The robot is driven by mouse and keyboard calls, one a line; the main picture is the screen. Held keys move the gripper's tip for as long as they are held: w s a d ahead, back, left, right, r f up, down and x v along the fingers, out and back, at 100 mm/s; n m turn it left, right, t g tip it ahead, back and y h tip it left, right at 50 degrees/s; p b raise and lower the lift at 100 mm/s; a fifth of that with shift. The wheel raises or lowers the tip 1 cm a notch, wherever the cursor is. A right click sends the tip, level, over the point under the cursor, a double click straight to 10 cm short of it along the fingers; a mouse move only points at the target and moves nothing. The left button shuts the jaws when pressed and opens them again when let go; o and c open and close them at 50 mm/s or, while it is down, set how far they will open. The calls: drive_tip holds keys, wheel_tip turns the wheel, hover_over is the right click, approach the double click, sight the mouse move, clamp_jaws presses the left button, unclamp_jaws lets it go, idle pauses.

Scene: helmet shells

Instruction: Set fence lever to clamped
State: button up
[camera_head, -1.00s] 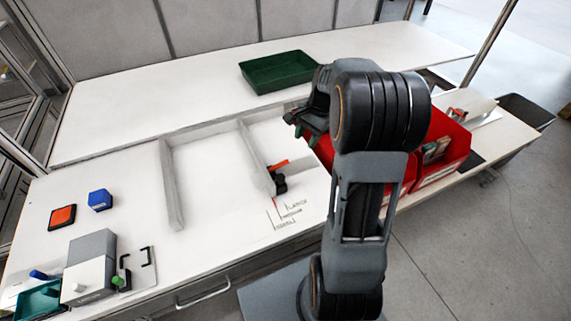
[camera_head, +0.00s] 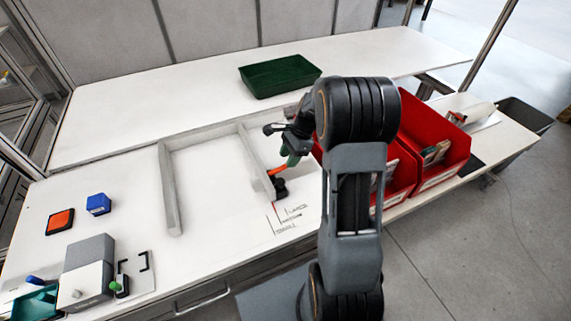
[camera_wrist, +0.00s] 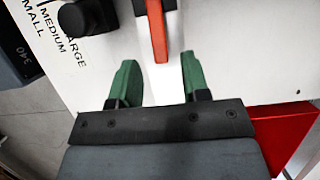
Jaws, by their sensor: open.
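The fence lever (camera_head: 278,170) has an orange-red handle and a black pivot (camera_head: 280,188) at the near end of the right fence rail (camera_head: 256,160). In the wrist view the lever handle (camera_wrist: 157,30) points down the picture, between and just beyond the green fingertips, with the black knob (camera_wrist: 82,17) to its left. My gripper (camera_wrist: 160,75) is open and empty, its fingers on either side of the line of the handle. In the head view my gripper (camera_head: 289,150) is over the lever's far end; whether it touches cannot be told.
Printed size marks (camera_head: 290,215) lie in front of the pivot. Red bins (camera_head: 440,150) stand close on the right, behind my arm. A green tray (camera_head: 280,75) sits at the back. Blue and orange blocks and a grey box (camera_head: 88,270) are far left. The table between the rails is clear.

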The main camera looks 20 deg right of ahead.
sight(278, 170)
drive_tip(key=shift+x, duration=1.65)
clamp_jaws()
